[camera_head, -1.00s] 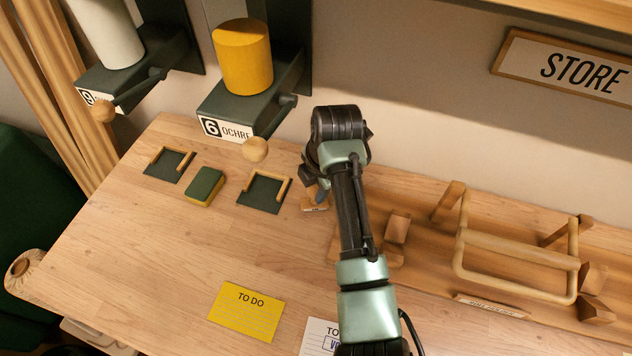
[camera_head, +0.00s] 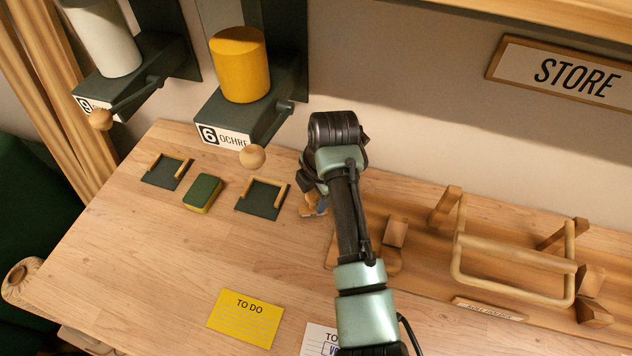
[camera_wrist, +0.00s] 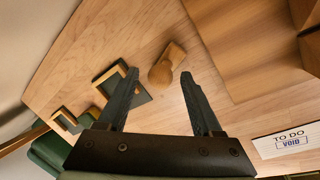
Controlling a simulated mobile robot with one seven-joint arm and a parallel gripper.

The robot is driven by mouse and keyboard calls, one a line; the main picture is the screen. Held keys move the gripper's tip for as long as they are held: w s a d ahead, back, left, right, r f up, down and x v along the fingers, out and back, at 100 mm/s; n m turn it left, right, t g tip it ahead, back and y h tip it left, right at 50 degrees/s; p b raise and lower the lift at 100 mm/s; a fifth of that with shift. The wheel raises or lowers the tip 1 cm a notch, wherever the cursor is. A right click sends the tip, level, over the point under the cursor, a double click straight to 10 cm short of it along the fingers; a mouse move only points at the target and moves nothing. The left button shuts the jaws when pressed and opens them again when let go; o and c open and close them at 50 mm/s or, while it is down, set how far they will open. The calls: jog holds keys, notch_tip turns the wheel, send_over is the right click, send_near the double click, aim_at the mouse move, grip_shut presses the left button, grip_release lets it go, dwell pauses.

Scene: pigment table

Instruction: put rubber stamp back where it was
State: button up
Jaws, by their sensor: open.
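My gripper is open, with one finger on each side and a gap to the stamp. In the head view my gripper (camera_head: 314,196) is low over the table and mostly hidden by my own arm; the stamp (camera_head: 306,210) shows only partly there. The VOID-stamped card (camera_wrist: 290,141) lies at the right in the wrist view.
Dark square pads with wooden corner rails, such as the right one (camera_head: 261,203), lie left of the gripper, with a green-yellow sponge (camera_head: 203,193) between them. A wooden rack (camera_head: 510,252) stands right. A yellow TO DO card (camera_head: 245,317) lies in front. The ochre dispenser (camera_head: 240,68) is behind.

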jog(key=v, duration=1.1)
jog(key=shift+r+b, duration=0.4)
jog(key=shift+s+d, duration=0.1)
